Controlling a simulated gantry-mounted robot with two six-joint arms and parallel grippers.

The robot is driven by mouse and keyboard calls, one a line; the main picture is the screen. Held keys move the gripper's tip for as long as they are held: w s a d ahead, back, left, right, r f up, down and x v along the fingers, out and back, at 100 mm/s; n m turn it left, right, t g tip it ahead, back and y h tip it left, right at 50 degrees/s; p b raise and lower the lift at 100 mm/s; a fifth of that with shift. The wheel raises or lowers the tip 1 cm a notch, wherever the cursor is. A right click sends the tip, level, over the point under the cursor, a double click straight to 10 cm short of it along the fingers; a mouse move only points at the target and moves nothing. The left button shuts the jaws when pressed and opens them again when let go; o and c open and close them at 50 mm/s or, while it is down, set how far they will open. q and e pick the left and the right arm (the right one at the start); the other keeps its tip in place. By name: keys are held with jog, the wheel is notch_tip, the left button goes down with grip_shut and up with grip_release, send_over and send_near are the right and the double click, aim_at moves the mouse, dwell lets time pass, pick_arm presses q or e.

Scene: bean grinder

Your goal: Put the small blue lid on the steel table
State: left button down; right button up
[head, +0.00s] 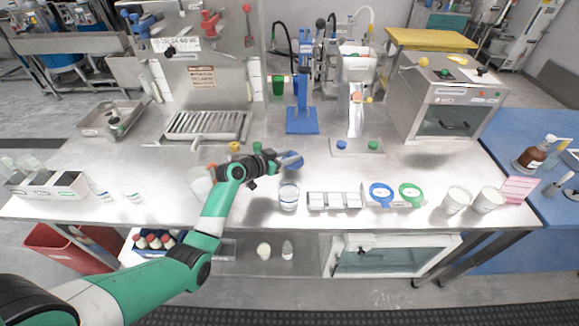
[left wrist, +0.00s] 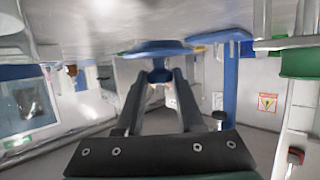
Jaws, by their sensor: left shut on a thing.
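The small blue lid (head: 292,160) is a round blue disc. My left gripper (head: 274,160) is shut on it above the middle of the steel table (head: 415,175). In the left wrist view the lid (left wrist: 152,48) shows edge-on, and its blue knob sits between the two fingertips (left wrist: 160,76). The exact gap between lid and table is hard to tell. My right gripper is in neither view.
A clear cup with a blue band (head: 289,199) stands just in front of the lid. A row of white boxes (head: 334,201) and blue and green rings (head: 381,194) lie to its right. A blue stand (head: 302,120) is behind. Bare steel lies around these.

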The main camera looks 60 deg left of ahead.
pick_arm(q)
jog(key=f+b, duration=0.1)
jog(key=f, duration=0.1)
jog(key=f+b, duration=0.1)
jog(key=shift+w+a+f, duration=0.15)
jog(key=shift+a+f, duration=0.05)
jog(key=shift+f, duration=0.2)
jog(key=shift+r, duration=0.1)
jog(key=c, duration=0.5)
grip_release()
